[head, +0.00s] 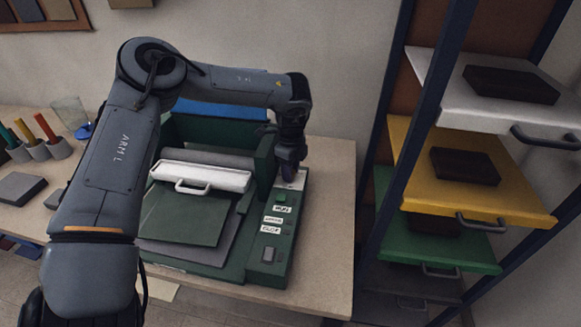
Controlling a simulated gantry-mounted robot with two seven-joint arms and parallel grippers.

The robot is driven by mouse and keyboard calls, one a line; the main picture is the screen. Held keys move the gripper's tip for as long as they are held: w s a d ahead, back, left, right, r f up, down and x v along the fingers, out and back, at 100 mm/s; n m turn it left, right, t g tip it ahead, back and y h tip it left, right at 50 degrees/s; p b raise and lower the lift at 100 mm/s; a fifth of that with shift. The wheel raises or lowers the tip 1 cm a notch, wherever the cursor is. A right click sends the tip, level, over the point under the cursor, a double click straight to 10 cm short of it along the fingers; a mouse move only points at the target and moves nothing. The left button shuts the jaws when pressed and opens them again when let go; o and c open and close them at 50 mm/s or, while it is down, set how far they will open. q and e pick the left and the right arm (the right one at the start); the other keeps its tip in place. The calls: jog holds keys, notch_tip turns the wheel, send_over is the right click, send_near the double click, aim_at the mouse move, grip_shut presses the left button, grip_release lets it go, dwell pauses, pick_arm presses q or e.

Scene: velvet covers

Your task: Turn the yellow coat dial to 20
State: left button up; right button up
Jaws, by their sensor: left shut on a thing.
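My left arm comes in from the left and arches over a dark green machine (262,262) on the table. My left gripper (289,180) points down at the back end of the machine's right-hand control panel. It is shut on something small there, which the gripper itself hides. The yellow coat dial cannot be made out. On the panel in front of the gripper are several small white labels (273,220), too small to read surely, and a grey button or switch (268,254). My right gripper does not show.
The machine has a white lid with a handle (201,177). To the right stands a rack with white (450,90), yellow (412,165) and green (468,256) handled trays. Pens in holders (40,148) and a glass (70,112) stand at left. The table (325,240) is clear right of the machine.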

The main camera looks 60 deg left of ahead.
pick_arm(q)
jog(key=shift+m, duration=0.8)
jog(key=o, duration=1)
jog(key=shift+o, duration=0.2)
notch_tip(320, 180, up, 9)
jog(key=shift+r+p, duration=0.1)
jog(key=shift+p, duration=1.05)
jog(key=shift+r, duration=0.85)
jog(key=shift+r, duration=0.1)
